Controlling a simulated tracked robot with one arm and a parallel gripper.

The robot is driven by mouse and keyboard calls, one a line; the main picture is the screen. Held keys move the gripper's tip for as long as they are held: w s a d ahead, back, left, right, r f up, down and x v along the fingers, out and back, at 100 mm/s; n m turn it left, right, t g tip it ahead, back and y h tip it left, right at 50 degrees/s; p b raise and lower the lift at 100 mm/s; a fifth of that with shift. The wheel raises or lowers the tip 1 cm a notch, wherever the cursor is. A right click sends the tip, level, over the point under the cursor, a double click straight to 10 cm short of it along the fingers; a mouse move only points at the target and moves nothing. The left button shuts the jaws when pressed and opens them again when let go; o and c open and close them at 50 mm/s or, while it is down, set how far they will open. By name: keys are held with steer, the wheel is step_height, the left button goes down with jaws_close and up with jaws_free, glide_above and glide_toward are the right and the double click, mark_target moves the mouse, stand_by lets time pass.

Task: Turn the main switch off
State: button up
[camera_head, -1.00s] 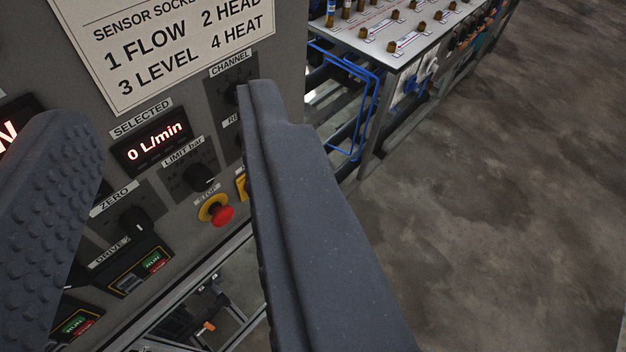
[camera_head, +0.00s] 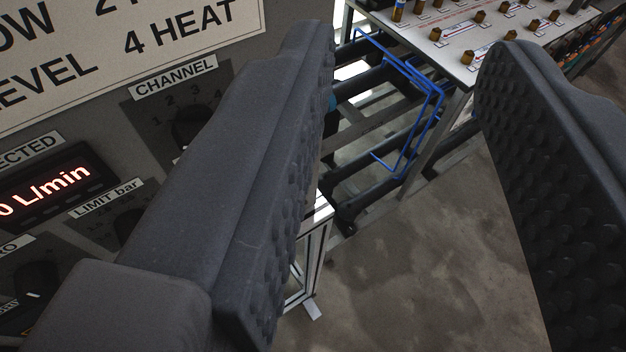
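My gripper (camera_head: 412,50) is open and empty, with its two dark ribbed fingers wide apart. Its left finger stands in front of the right part of the grey control panel (camera_head: 90,110). Its right finger is over the floor and the edge of the bench. I see no main switch on the part of the panel that shows; the left finger hides the panel's lower right area. A CHANNEL knob (camera_head: 190,125) shows just left of that finger.
A LIMIT bar knob (camera_head: 130,225) and a lit display (camera_head: 45,190) reading L/min are on the panel at left. A bench (camera_head: 465,45) with brass fittings and blue tubing (camera_head: 430,105) stands behind, at upper right. Bare concrete floor (camera_head: 430,250) shows between the fingers.

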steer(key=w+d+f+n+y+p, duration=0.15)
steer(key=w+f+p, duration=0.3)
steer(key=f, duration=0.45)
steer(key=w+d+f+y+p, duration=0.3)
steer(key=w+f, duration=0.3)
steer(key=f, duration=0.4)
steer(key=s+a+f+m+g+y+p, duration=0.1)
steer(key=s+a+f+y+p, duration=0.35)
steer(key=f, duration=0.25)
steer(key=s+a+f+m+y+p, duration=0.25)
steer(key=s+f+y, duration=0.2)
steer(key=f, duration=0.25)
steer(key=w+a+n, duration=0.1)
steer(key=w+a, duration=0.6)
steer(key=shift+f+h, duration=0.25)
steer(key=shift+h, duration=0.1)
steer(key=shift+d, duration=0.1)
jaws_close()
